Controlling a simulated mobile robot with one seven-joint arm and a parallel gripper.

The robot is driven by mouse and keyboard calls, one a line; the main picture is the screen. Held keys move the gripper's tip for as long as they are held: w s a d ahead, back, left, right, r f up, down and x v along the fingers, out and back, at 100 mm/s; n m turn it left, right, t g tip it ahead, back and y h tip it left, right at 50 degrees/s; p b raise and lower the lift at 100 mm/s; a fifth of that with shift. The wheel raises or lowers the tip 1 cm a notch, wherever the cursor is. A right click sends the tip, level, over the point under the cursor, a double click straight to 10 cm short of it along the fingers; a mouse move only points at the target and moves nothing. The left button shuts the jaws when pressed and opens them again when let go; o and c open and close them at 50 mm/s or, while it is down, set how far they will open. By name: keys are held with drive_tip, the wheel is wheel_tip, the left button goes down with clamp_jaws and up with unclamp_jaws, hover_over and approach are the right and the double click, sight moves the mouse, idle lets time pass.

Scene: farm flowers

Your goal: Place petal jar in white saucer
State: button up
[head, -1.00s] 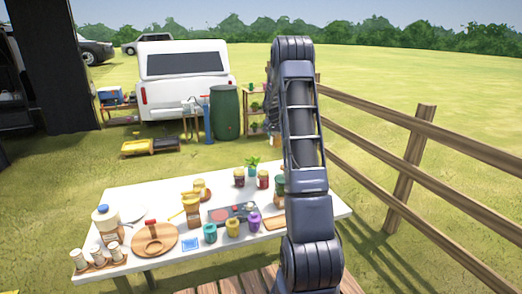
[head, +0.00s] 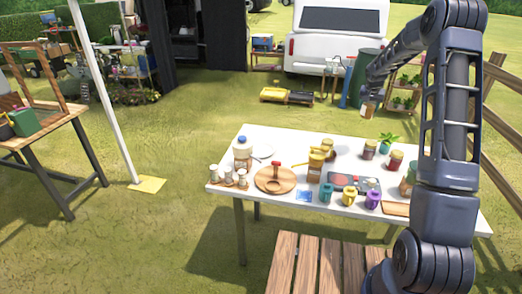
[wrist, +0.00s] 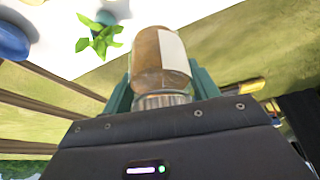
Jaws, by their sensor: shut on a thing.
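My gripper (wrist: 158,95) is shut on a glass jar (wrist: 158,58) with brownish contents and a white label, presumably the petal jar. In the wrist view its metallic lid end sits between the teal fingers. In the head view the small jar (head: 368,106) hangs at the end of my arm, above and beyond the table's back edge. The white saucer (head: 263,151) lies flat at the table's back left, beside a blue-capped jug; little of its surface shows.
The white table (head: 280,138) carries a round wooden board (head: 275,179), a blue-capped jug (head: 242,153), several jars and cups, and a potted plant (head: 388,140). The plant also shows below the gripper in the wrist view (wrist: 100,38). A wooden fence stands right.

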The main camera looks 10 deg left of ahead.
drive_tip(key=s+a+n+y, duration=0.25)
drive_tip(key=a+n, duration=0.35)
drive_tip(key=a, duration=2.1)
drive_tip(key=n+y, duration=0.2)
drive_tip(key=n, duration=0.4)
hover_over(261, 151)
drive_tip(key=shift+g, duration=0.4)
wheel_tip(261, 151, down, 19)
drive_tip(key=shift+w+a+r, duration=0.1)
drive_tip(key=shift+w, duration=0.05)
drive_tip(key=shift+f, duration=0.25)
drive_tip(key=o, duration=1.1)
drive_tip(key=shift+r, duration=0.1)
